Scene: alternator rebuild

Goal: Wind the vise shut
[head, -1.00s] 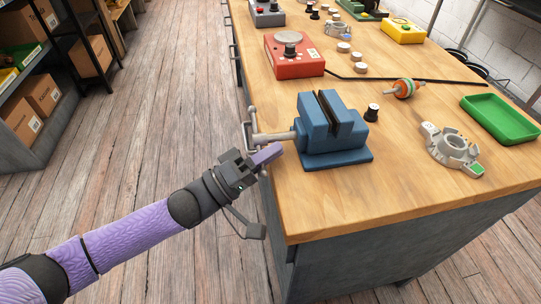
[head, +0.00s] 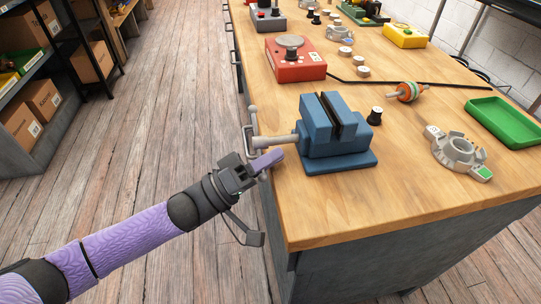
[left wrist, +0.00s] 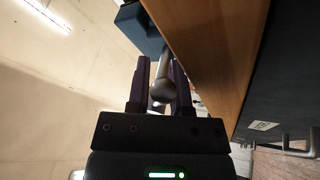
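The blue vise (head: 335,135) stands on the near left corner of the wooden bench. Its jaws show a dark gap between them. Its grey screw (head: 275,140) sticks out to the left past the bench edge and carries a grey crank handle (head: 252,117). My left gripper (head: 265,161) is at the lower end of this crank. In the left wrist view, the handle's round knob (left wrist: 163,88) lies between my two fingers (left wrist: 160,75). The fingers stand apart on either side, and I see no clear grip on it. My right gripper is not in view.
A black knob (head: 375,116) stands just right of the vise. A grey ring-shaped housing (head: 458,150), a green tray (head: 503,122), a striped rotor (head: 408,92) and a red box (head: 295,62) are farther off. The bench front beside the vise is clear.

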